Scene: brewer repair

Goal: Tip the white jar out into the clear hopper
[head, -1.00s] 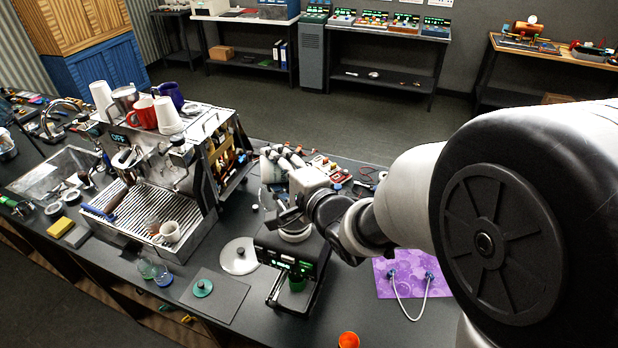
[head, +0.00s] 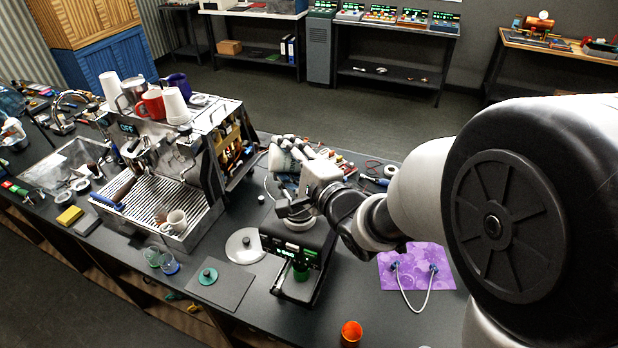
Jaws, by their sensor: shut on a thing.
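My gripper (head: 294,208) is at the centre of the head view, reaching in from the right. The far finger is hidden, and I cannot tell exactly how far the jar is tilted or whether anything is pouring. Below the gripper stands a black grinder (head: 297,247) with a green lit display. The clear hopper (head: 300,225) on its top is mostly covered by the gripper, so its contents cannot be seen.
A chrome espresso machine (head: 160,190) with cups on top stands to the left. A round pale lid (head: 245,245) and a dark mat (head: 222,290) lie left of the grinder. A purple mat (head: 425,265) and an orange cup (head: 351,331) are to the right.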

